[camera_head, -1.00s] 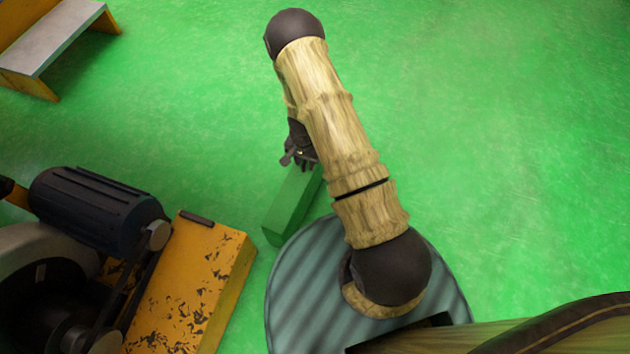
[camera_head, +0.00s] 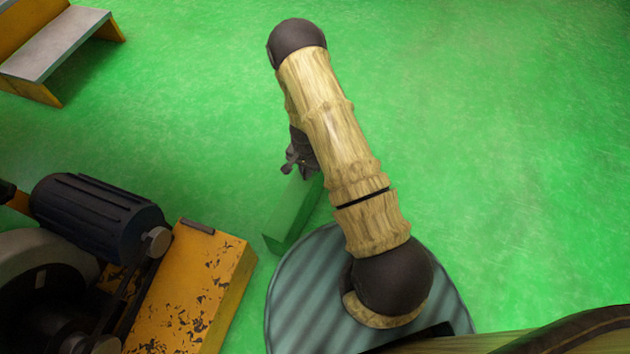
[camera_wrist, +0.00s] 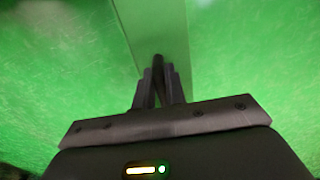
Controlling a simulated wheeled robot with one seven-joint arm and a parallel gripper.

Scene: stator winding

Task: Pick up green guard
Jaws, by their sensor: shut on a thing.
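The green guard (camera_head: 291,213) is a long green block in the head view, left of my arm and just above my round base. It looks pale and partly see-through, and its far end is hidden behind my arm. My gripper (camera_head: 302,170) is at the guard's far end, partly hidden by my forearm. In the wrist view, the guard (camera_wrist: 152,27) runs up from the fingertips as a pale green band. My gripper (camera_wrist: 158,68) has its fingers close together on the guard. I cannot tell whether the guard is clear of the floor.
A yellow, chipped machine base (camera_head: 193,292) with a dark motor (camera_head: 98,217) stands at the lower left, close to the guard's near end. A yellow step with a grey top (camera_head: 52,46) is at the upper left. The green floor (camera_head: 480,140) to the right is clear.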

